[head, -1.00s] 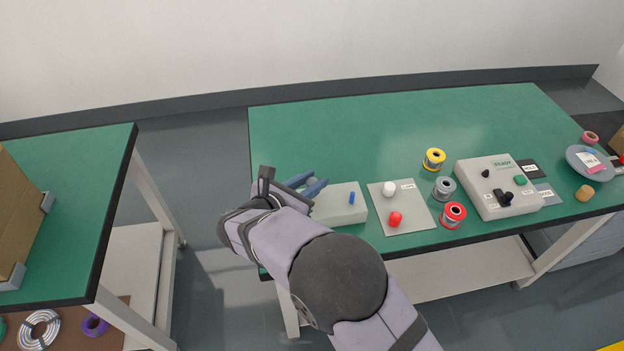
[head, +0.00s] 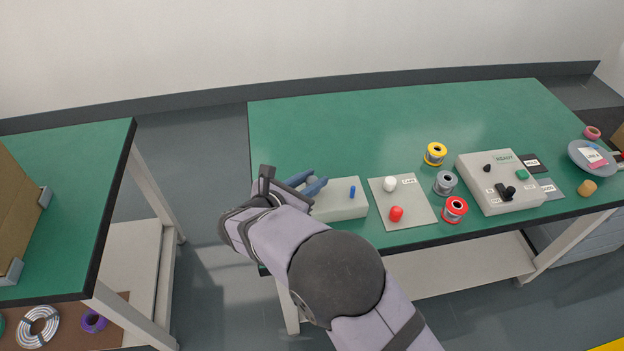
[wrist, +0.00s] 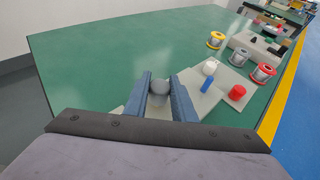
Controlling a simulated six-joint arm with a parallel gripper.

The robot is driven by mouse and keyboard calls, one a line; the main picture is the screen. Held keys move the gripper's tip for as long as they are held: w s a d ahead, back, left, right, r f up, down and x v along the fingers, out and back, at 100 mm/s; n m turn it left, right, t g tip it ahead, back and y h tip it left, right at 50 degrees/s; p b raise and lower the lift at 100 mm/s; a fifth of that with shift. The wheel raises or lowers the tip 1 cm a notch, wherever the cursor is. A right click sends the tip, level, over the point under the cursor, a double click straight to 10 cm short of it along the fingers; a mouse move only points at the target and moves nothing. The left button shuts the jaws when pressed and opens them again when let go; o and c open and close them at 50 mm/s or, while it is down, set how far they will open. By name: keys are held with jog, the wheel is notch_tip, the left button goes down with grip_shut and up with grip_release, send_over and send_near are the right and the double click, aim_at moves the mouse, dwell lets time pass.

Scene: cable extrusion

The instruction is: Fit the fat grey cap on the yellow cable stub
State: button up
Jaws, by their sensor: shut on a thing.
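My gripper (wrist: 161,92) is shut on a fat grey cap (wrist: 160,86), which shows between the blue fingers in the wrist view. In the head view my gripper (head: 308,184) is over the left end of a pale block (head: 338,203), and my arm hides the cap. A blue stub (head: 352,192) stands upright on the block's right part and also shows in the wrist view (wrist: 205,85). No yellow stub can be seen; the part of the block under my gripper is hidden, and I cannot tell whether the cap touches anything there.
A grey mat (head: 412,216) right of the block holds a white cap (head: 390,184) and a red cap (head: 396,214). Beyond it stand yellow (head: 435,154), grey (head: 445,184) and red (head: 454,210) wire spools and a control box (head: 485,197). The green table's back is clear.

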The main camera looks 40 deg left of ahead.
jog(key=shift+f, duration=0.1)
dwell(0.3)
jog(key=o, duration=1.4)
jog(key=shift+r+p, duration=2.6)
jog(key=shift+r, duration=0.95)
